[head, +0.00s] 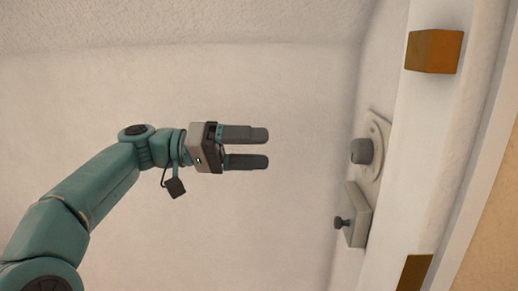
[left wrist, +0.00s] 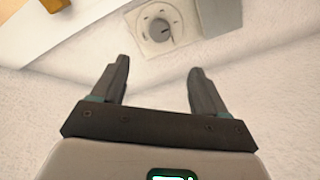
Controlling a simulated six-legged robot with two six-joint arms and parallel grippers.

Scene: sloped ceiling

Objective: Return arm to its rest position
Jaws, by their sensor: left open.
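My left arm (head: 95,190) comes in from the lower left of the head view and reaches toward the middle. Its left gripper (head: 268,148) is open and empty, with the two grey fingers apart and pointing right. In the left wrist view, the open left gripper (left wrist: 158,80) has nothing between its fingers. My right gripper does not show in either view.
A dial with a dark knob (head: 362,151) sits on the wall right of my gripper, apart from it; it also shows in the left wrist view (left wrist: 160,28). Below it is a plate with a small knob (head: 343,223). Orange-brown blocks (head: 433,51) sit on a pale post (head: 405,160).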

